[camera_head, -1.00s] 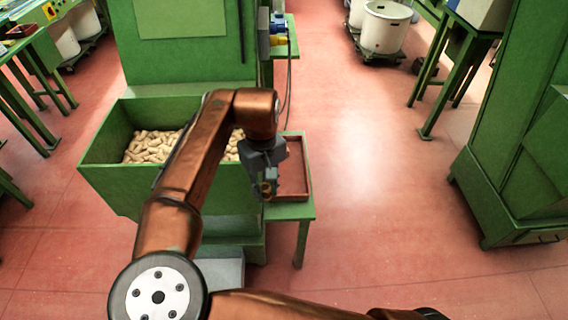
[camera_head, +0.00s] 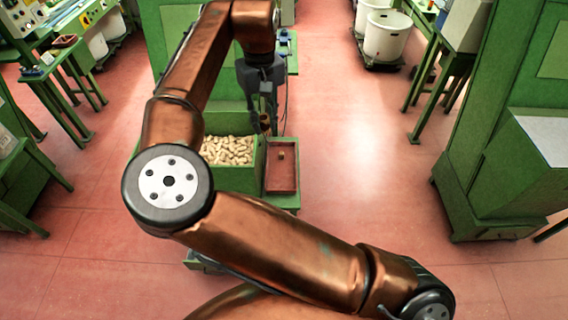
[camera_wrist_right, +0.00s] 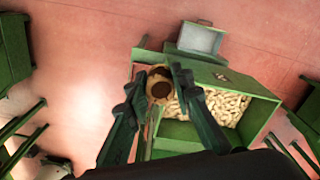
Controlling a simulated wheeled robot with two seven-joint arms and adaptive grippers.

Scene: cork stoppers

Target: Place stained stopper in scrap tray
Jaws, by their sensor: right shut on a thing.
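My right gripper (camera_head: 265,124) is shut on a cork stopper and holds it up near the right side of the cork bin. In the right wrist view the stopper (camera_wrist_right: 160,83) sits between the fingertips, tan with a dark brown patch on its end. The scrap tray (camera_head: 282,182), shallow with a reddish inside, lies on a green stand just right of the bin. A small cork-coloured piece (camera_head: 281,155) lies in the tray's far part. The gripper is above and slightly left of the tray, apart from it. My left gripper is not in view.
A green bin (camera_head: 233,174) full of pale corks stands left of the tray, partly behind my arm. A tall green cabinet (camera_head: 468,170) is at the right. White tubs (camera_head: 388,38) stand at the back. Open red floor (camera_head: 360,190) lies between tray and cabinet.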

